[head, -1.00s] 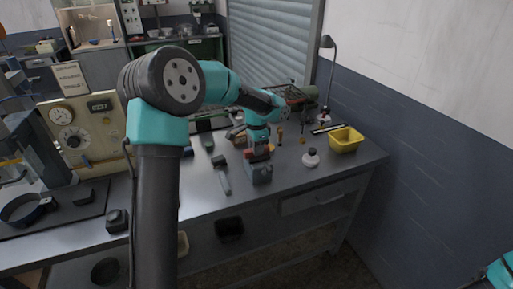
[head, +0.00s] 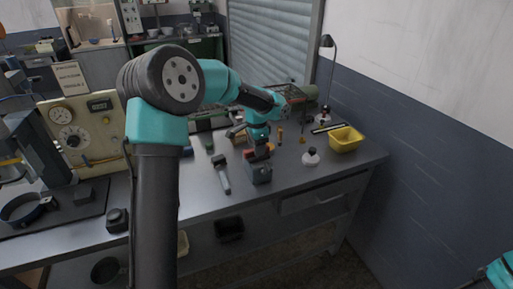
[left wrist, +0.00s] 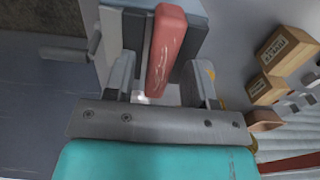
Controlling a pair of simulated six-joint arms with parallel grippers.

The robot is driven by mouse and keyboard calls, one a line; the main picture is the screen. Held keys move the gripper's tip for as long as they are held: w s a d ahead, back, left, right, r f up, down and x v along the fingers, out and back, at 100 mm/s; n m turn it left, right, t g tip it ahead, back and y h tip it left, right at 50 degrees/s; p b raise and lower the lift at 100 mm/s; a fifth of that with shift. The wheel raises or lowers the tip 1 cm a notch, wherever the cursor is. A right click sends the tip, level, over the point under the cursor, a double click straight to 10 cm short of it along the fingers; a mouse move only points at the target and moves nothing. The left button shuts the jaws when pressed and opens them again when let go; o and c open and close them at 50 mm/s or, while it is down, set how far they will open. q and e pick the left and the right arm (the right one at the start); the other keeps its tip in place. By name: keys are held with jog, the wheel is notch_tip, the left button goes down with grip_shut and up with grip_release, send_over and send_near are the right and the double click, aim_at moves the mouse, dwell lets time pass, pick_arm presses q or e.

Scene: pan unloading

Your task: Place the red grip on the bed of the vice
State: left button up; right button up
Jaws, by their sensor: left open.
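The red grip (left wrist: 167,45) is a long, worn red bar in the left wrist view. It lies lengthwise between the two fingers of my left gripper (left wrist: 158,68), with visible gaps on both sides. My left gripper (head: 258,146) is open and low over the vice (head: 259,174), a grey block near the bench's front edge. The vice (left wrist: 196,42) also shows behind the red grip in the wrist view. The grip appears on or just above the vice; whether it touches cannot be told. My right gripper is out of view.
A hammer (head: 222,175) lies left of the vice. A white bottle (head: 311,158) and a yellow bin (head: 346,139) stand to its right. Cardboard boxes (left wrist: 287,48) show at the right of the wrist view. The bench front right of the vice is clear.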

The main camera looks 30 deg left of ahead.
pick_arm(q)
notch_tip(320, 180, up, 12)
jog(key=shift+f, duration=0.15)
dwell(0.3)
dwell(0.4)
